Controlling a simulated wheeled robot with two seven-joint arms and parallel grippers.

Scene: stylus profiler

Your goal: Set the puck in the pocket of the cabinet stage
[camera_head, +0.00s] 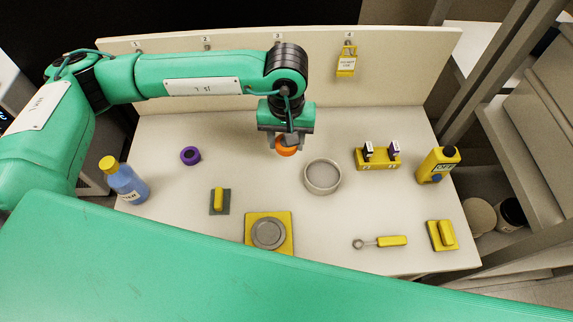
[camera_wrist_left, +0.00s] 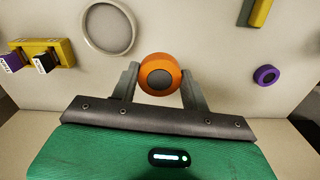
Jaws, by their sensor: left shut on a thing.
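An orange round piece with a dark grey centre (camera_head: 286,148) is between the fingers of my left gripper (camera_head: 287,141), over the back middle of the table. The left wrist view shows the orange piece (camera_wrist_left: 160,74) with a finger of my left gripper (camera_wrist_left: 160,84) on each side, shut on it. In the head view the gripper hides part of the piece. A yellow square plate with a round grey disc (camera_head: 268,233) lies at the front middle. A shallow grey ring-walled dish (camera_head: 322,177) lies right of the gripper. I cannot tell which is the cabinet stage. My right gripper is not in view.
A purple ring (camera_head: 190,156), a blue bottle (camera_head: 126,184) and a small yellow-handled block (camera_head: 218,201) stand left. A back panel (camera_head: 225,70) rises behind.

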